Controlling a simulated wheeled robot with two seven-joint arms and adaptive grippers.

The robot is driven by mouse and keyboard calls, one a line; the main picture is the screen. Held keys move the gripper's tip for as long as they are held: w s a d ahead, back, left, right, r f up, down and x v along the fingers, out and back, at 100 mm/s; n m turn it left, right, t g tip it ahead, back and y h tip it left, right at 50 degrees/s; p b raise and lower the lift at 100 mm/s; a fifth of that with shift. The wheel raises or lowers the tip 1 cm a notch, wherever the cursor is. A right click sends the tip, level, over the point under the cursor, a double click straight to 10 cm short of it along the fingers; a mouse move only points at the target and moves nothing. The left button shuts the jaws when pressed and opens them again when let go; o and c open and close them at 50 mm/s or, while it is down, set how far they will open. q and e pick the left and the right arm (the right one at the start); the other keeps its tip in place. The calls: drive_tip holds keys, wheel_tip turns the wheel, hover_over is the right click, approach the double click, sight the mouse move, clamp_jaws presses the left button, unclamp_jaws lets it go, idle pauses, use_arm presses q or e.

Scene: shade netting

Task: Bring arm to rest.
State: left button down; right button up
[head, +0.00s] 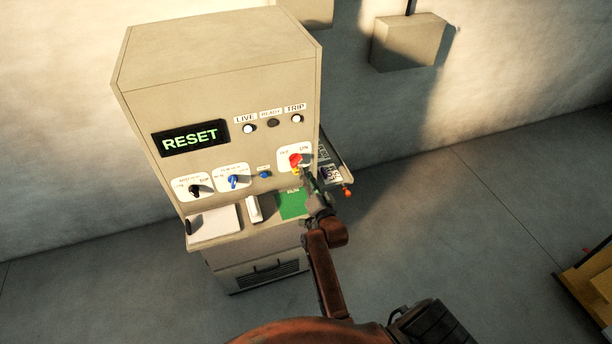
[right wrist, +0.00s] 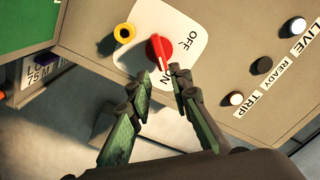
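My right arm (head: 326,262) reaches up from the bottom of the head view to the control cabinet (head: 225,100). My right gripper (head: 311,186) is just in front of the panel, below the red rotary switch (head: 295,160). In the right wrist view the two fingers (right wrist: 164,88) stand apart, with the tips close to the red switch knob (right wrist: 158,52), one on each side of its lower end. I cannot tell whether they touch it. The knob sits on a white plate marked OFF and ON. My left gripper is not in view.
The cabinet display (head: 190,138) reads RESET. LIVE, READY and TRIP lamps (head: 273,122) sit beside it, with black and blue knobs (head: 233,181) lower. A yellow ring (right wrist: 125,33) is next to the red switch. A side tray (head: 335,172) juts out right.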

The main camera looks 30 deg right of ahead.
drive_tip(key=s+a+f+n+g+y, duration=0.15)
drive_tip(key=s+f+n+g, duration=0.3)
drive_tip(key=s, duration=0.85)
drive_tip(key=s+a+f+n+g+y, duration=0.1)
drive_tip(key=s+a+f+n+g, duration=0.35)
drive_tip(key=s, duration=0.85)
drive_tip(key=s+a+f+n+g+y, duration=0.1)
drive_tip(key=s+f+n+g, duration=0.35)
drive_tip(key=s, duration=0.85)
wheel_tip(320, 180, down, 39)
drive_tip(key=a+g+b, duration=0.1)
drive_tip(key=a+b, duration=0.1)
drive_tip(key=b, duration=0.7)
drive_tip(key=s+f+g+b, duration=0.1)
drive_tip(key=s+f+b, duration=0.3)
drive_tip(key=s+f, duration=0.6)
drive_tip(key=s+f+g+b, duration=0.1)
drive_tip(key=s+f+b, duration=0.3)
drive_tip(key=s+f, duration=0.7)
wheel_tip(320, 180, down, 8)
drive_tip(key=shift+s+d+r+y, duration=0.1)
drive_tip(key=shift+s+d+y, duration=0.05)
drive_tip(key=shift+s+y, duration=0.15)
